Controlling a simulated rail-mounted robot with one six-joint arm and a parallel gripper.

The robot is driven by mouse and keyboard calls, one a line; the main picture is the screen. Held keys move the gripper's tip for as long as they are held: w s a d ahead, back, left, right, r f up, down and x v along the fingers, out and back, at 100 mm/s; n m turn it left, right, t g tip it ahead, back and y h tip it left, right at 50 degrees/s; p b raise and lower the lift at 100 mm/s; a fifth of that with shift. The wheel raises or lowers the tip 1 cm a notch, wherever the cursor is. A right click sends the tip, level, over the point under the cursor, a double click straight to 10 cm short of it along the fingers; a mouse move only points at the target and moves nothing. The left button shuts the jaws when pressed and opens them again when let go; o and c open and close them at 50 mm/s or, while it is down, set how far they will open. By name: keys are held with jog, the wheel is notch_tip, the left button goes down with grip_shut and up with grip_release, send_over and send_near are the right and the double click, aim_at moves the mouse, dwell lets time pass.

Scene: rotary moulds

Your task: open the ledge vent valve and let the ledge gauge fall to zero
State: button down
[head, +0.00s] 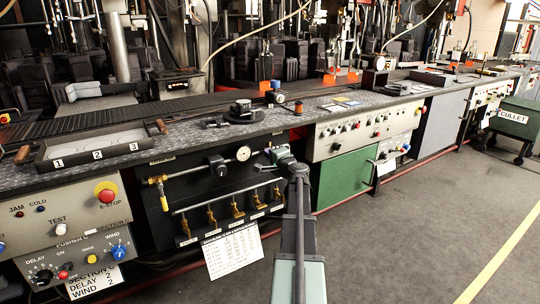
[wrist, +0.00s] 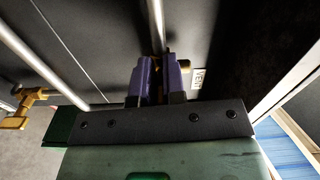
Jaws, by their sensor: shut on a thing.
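The ledge gauge (head: 243,153) is a round white dial on the pipe across the black front panel below the ledge; its needle is too small to read. My gripper (head: 277,155) is at the right end of this pipe, just right of the gauge. In the wrist view the two purple fingers of my gripper (wrist: 159,78) are shut around a part in line with a pipe (wrist: 155,20). I take this part to be the vent valve's handle; the fingers mostly hide it. A partly covered white label (wrist: 197,78) is just right of them.
A yellow-handled brass valve (head: 155,180) is at the pipe's left end. Several brass valves (head: 237,205) hang on a lower rail, above a printed sheet (head: 232,250). The ledge (head: 195,140) overhangs the panel. A green door (head: 343,178) is on the right. The floor (head: 420,230) is clear.

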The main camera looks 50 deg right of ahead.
jog(key=c, duration=1.2)
grip_release()
jog(key=shift+c, duration=0.2)
jog(key=v, duration=1.1)
